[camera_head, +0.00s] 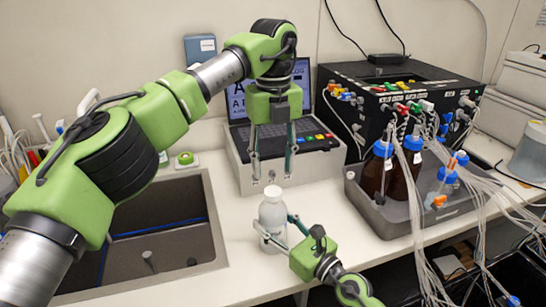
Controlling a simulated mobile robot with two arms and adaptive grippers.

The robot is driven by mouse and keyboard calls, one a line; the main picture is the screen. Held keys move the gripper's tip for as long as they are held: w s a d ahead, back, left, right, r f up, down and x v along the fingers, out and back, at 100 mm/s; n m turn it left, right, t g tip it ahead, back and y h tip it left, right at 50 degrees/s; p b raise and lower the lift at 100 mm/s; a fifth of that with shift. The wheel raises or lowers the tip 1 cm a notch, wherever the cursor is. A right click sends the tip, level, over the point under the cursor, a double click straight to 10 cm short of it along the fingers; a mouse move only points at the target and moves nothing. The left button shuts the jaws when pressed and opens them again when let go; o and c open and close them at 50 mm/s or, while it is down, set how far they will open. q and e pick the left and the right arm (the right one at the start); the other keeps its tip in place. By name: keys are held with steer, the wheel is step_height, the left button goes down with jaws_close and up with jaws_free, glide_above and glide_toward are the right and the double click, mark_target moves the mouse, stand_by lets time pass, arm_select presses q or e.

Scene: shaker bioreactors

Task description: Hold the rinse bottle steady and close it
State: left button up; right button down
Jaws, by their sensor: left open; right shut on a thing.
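The rinse bottle (272,213), whitish and translucent, stands upright on the white counter in front of the laptop station. Its narrow neck points up; I cannot tell whether a cap sits on it. My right gripper (274,229) reaches in from the lower right, its fingers shut around the bottle's body from both sides. My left gripper (271,170) hangs above the bottle, pointing down. Its two fingers are open and apart, empty, with the tips just above the neck. A small round green thing (185,158), possibly a cap, lies on a white piece behind the sink.
A sink (165,247) lies left of the bottle. The laptop station (310,163) stands behind it. A grey tray (389,222) with brown bottles (404,178), blue-capped bottles and many tubes is at the right, before a black control box (366,114). Counter between bottle and sink is clear.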

mark_target(273, 191)
arm_select(q)
step_height(273, 191, down, 7)
steer(key=shift+r, duration=0.15)
steer(key=shift+c, duration=0.4)
steer(key=c, duration=1)
steer(key=m, duration=0.3)
steer(key=shift+m, duration=0.3)
steer(key=shift+c, duration=0.3)
steer(key=m, duration=1.1)
steer(key=o, duration=1.3)
